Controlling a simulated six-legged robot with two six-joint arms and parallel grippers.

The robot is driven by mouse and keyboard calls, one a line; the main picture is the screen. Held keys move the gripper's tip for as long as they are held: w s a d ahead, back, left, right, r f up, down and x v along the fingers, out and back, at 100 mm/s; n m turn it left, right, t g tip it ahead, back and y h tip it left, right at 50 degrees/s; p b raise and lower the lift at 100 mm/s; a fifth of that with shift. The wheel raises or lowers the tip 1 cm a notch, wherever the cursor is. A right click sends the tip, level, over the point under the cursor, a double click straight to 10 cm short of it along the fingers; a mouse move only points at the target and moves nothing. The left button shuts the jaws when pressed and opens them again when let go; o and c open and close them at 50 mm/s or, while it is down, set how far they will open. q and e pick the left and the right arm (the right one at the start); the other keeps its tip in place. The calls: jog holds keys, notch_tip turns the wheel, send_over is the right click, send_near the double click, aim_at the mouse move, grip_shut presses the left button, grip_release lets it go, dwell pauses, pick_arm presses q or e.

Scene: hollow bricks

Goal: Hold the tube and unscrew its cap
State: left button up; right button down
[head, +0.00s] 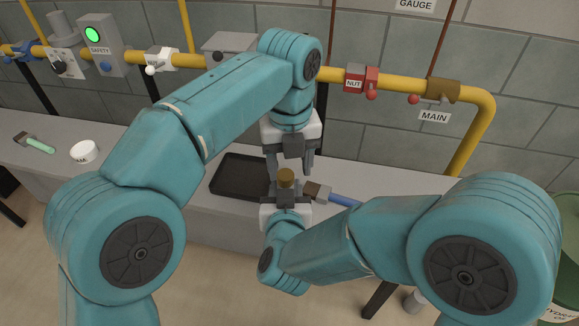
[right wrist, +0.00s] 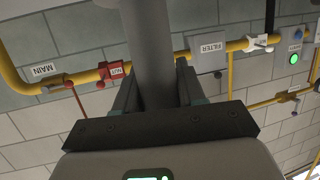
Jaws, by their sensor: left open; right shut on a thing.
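The tube (right wrist: 148,45) is a grey cylinder, standing between the fingers of my right gripper in the right wrist view. In the head view its brown-gold cap (head: 286,176) shows on top, and the tube body is mostly hidden by the right gripper. My right gripper (head: 286,188) points up and is shut on the tube; its fingers flank the tube in the right wrist view (right wrist: 155,85). My left gripper (head: 290,167) points down from above, open, with its fingertips close around the cap's level. I cannot tell whether they touch it.
A black tray (head: 229,186) lies on the grey bench behind the grippers. A blue-handled tool (head: 343,200) lies to its right. A white round container (head: 84,152) and a green-handled brush (head: 40,145) lie at left. A yellow pipe (head: 410,84) with valves runs along the wall.

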pick_arm(q)
jog(key=shift+f, duration=0.9)
grip_shut()
jog(key=n, duration=0.4)
jog(key=shift+d, duration=0.15)
jog(key=n, duration=0.5)
jog(key=shift+w+r, duration=0.1)
jog(key=shift+w, duration=0.05)
jog(key=n, duration=1.1)
jog(key=shift+a, duration=0.2)
